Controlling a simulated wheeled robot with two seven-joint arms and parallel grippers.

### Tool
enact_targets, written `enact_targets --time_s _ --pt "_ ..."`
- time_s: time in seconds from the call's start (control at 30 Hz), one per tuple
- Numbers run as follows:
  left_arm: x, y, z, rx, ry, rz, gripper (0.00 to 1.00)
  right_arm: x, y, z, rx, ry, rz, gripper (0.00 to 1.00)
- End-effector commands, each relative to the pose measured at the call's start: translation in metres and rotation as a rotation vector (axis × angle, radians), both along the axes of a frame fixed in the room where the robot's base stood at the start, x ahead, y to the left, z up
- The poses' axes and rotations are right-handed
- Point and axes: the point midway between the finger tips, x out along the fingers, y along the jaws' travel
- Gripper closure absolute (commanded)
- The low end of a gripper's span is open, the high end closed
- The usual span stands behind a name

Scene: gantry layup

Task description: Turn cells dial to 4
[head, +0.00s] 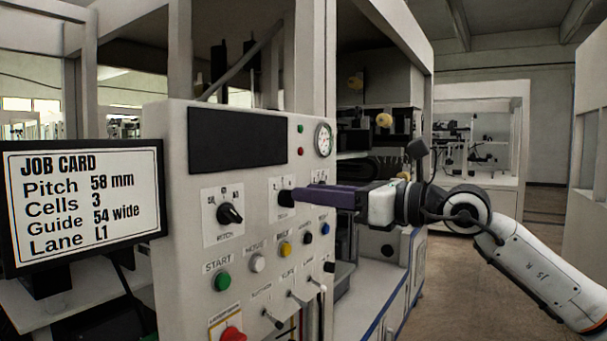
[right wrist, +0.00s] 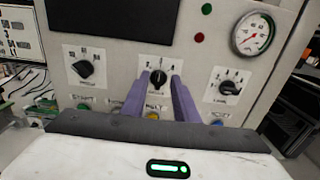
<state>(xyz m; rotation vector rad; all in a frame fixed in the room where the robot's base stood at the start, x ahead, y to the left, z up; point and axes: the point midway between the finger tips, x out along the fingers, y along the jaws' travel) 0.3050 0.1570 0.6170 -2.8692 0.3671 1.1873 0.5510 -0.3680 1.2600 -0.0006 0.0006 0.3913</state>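The panel's middle dial (right wrist: 158,80) is a black knob on a white plate, between the pitch dial and a third dial. In the head view this middle knob (head: 285,198) shows at the tips of my right gripper (head: 300,195). In the right wrist view the two purple fingers (right wrist: 159,84) stand apart on either side of the knob, with a small gap seeming to show. I cannot tell whether they touch it. The knob's mark seems to point roughly upward; its numbers are too small to read surely, and its name is hidden. My left gripper is not in view.
The pitch dial (head: 230,214) is left of the middle dial. The third dial (right wrist: 229,87) is right of it, below a gauge (right wrist: 253,34). Buttons, including green START (head: 222,281), and toggle switches sit below. A job card (head: 82,203) at left reads Cells 3.

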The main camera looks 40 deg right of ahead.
Motion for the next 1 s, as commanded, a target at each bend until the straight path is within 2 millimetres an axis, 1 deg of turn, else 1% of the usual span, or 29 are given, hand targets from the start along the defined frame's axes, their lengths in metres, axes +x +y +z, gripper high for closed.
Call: enact_targets --time_s 0.03,0.23,0.37,0.6,0.77,1.0 --pt "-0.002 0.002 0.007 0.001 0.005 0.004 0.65 0.005 0.002 0.006 0.004 -0.003 0.002 0.73" --pt "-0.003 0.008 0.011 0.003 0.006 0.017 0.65 0.021 0.008 0.002 0.004 -0.002 0.000 0.73" --pt "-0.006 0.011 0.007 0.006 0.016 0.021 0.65 0.025 0.010 0.001 0.002 -0.001 0.001 0.73" --pt "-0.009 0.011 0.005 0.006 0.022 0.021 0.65 0.025 0.010 -0.001 0.001 -0.001 0.000 0.73" --pt "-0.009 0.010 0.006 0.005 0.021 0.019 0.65 0.025 0.010 -0.001 0.001 -0.001 0.001 1.00" --pt "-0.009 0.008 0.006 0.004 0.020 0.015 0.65 0.025 0.010 -0.001 0.006 0.003 0.000 1.00"
